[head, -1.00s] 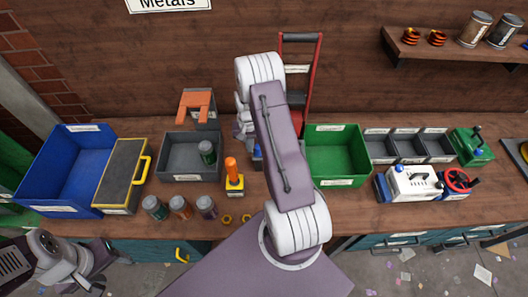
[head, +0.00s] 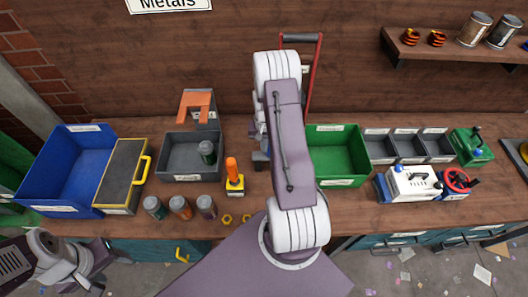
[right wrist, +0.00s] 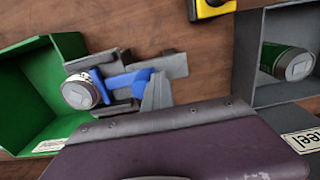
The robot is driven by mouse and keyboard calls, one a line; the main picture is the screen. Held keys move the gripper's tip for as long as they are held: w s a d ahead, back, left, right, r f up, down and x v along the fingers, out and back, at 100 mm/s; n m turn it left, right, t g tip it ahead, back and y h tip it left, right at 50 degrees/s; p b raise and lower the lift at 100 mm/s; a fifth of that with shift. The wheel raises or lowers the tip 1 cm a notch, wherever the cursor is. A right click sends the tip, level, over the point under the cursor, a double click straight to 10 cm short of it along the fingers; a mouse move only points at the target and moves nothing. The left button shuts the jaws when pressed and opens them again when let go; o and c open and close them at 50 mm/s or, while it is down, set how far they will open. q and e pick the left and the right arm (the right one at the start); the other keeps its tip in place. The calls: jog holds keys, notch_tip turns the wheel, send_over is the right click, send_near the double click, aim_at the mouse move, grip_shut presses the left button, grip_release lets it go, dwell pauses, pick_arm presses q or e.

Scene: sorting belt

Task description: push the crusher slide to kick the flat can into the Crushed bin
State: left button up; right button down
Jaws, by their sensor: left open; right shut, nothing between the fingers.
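The crusher (right wrist: 122,105) is a grey bracket with a blue slide (right wrist: 125,79), beside the green bin in the right wrist view. A short can (right wrist: 80,93) with a pale round end sits at the slide's bin-side end, near the green bin's edge. The green bin (right wrist: 70,47) also shows in the head view (head: 340,182); its label is too small to read. My right gripper (right wrist: 157,92) is shut and empty, close to the slide's outer end; contact is unclear. My right arm hides most of the crusher in the head view. My left gripper (head: 112,252) is open and empty at lower left.
A grey bin (head: 190,178) with a green can (head: 207,152) stands left of the crusher. Several cans line the front edge. A blue bin (head: 60,208) is at far left.

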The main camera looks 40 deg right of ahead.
jog(key=shift+s+d, duration=1.2)
jog(key=shift+d, duration=0.2)
jog(key=shift+w+a, duration=3.3)
jog(key=shift+a, duration=0.6)
notch_tip(320, 180, up, 8)
jog(key=p, duration=0.6)
